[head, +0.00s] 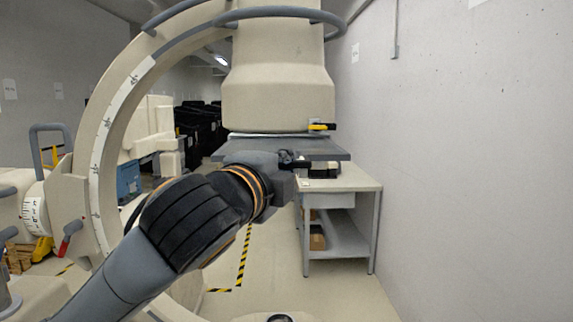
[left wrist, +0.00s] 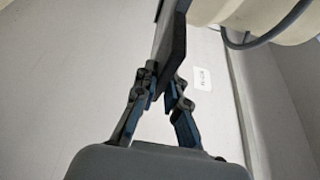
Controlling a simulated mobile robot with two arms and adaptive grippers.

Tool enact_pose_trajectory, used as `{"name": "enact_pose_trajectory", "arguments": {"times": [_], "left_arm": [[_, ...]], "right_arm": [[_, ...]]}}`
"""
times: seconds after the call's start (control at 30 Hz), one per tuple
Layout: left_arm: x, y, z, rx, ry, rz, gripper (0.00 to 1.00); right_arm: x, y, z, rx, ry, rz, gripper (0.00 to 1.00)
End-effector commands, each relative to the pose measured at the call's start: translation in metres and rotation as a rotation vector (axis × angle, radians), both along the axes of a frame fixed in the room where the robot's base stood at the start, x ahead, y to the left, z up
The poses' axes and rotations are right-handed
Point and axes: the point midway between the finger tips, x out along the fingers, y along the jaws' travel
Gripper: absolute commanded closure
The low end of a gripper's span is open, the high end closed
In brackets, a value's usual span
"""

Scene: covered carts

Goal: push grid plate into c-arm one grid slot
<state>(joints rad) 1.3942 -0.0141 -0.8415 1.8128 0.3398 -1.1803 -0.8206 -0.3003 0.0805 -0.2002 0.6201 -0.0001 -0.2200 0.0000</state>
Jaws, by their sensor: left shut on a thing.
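The c-arm is a large cream ring (head: 108,110) with a blocky cream housing (head: 278,85) at its upper right. The grid plate (head: 318,150) is a flat dark grey slab at the underside of this housing, roughly level. I cannot tell how far it sits in the slot. A yellow and black lever (head: 320,127) is on the housing just above it. My left gripper (head: 292,160) is at the plate's near edge, its fingers partly hidden by the wrist. In the left wrist view, its fingers (left wrist: 160,95) close on the dark plate (left wrist: 172,50). My right gripper is not in view.
A grey table (head: 345,182) with a lower shelf stands behind, by the right wall (head: 470,150). Dark covered carts (head: 200,125) stand in the background. Yellow-black tape (head: 244,255) marks the floor. Open floor lies at the lower right.

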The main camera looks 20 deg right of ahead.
Motion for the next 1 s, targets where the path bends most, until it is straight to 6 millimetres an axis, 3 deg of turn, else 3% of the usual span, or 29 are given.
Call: {"name": "enact_pose_trajectory", "arguments": {"times": [1.0], "left_arm": [[0.024,-0.007,0.002,-0.001,-0.003,0.001,1.0]], "right_arm": [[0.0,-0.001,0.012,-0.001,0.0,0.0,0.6]]}}
